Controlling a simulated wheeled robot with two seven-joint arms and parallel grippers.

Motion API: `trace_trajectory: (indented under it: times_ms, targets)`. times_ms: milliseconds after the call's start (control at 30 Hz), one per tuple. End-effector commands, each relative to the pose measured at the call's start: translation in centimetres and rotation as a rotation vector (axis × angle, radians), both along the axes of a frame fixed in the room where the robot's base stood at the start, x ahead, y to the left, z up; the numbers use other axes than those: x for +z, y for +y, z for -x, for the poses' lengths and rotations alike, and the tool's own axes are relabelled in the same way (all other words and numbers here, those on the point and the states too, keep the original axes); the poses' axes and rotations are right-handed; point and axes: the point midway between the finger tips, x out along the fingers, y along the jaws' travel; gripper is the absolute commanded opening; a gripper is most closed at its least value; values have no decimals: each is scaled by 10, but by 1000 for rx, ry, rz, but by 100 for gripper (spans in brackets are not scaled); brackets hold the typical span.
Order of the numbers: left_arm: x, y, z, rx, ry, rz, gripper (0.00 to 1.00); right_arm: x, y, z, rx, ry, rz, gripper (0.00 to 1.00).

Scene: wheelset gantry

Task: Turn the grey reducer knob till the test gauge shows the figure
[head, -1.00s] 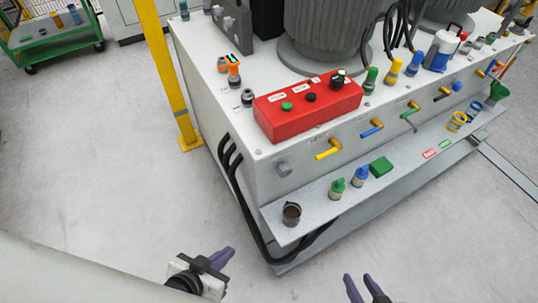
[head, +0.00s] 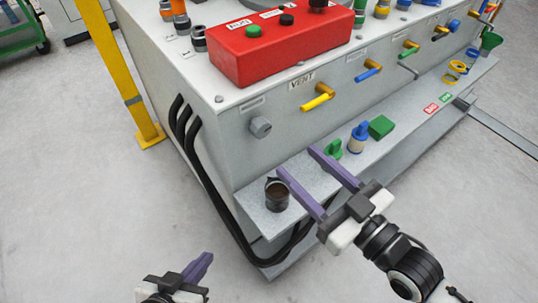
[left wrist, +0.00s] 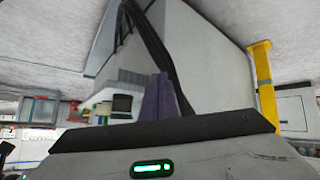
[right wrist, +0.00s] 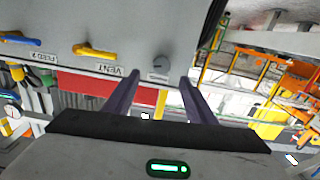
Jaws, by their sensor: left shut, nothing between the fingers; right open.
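The grey reducer knob (head: 260,127) sticks out of the cabinet's front face, left of the yellow VENT lever (head: 317,101). It also shows in the right wrist view (right wrist: 160,65), roughly between the fingertips in the picture and beyond them. My right gripper (head: 298,161) is open and empty, in front of the cabinet, to the right of and lower than the knob in the head view. My left gripper (head: 208,256) is shut and empty, low over the floor left of the cabinet.
A shelf (head: 245,203) runs below the knob and holds a dark cup (head: 277,194), a green and a blue-capped fitting and a green block (head: 381,127). A red button box (head: 280,50) sits on top. Black hoses (head: 200,165) hang at the corner, near a yellow post (head: 120,80).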

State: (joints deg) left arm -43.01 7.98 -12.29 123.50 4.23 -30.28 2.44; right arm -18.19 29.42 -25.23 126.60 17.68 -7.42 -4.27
Motion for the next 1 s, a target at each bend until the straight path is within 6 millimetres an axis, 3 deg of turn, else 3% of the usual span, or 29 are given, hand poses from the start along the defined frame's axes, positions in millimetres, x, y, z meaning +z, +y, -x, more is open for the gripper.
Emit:
trace_trajectory:
  times_ms: [167,700,1000]
  targets:
    - [-6,-1,0,0,-3,5,0,2,7,-5,16,-26,-10,51]
    - [-15,-3,2,1,6,18,0,2,60,-74,15,-23,-9,51]
    - [-9,-6,-7,-6,-4,18,0,2,66,-81,15,-22,-7,51]
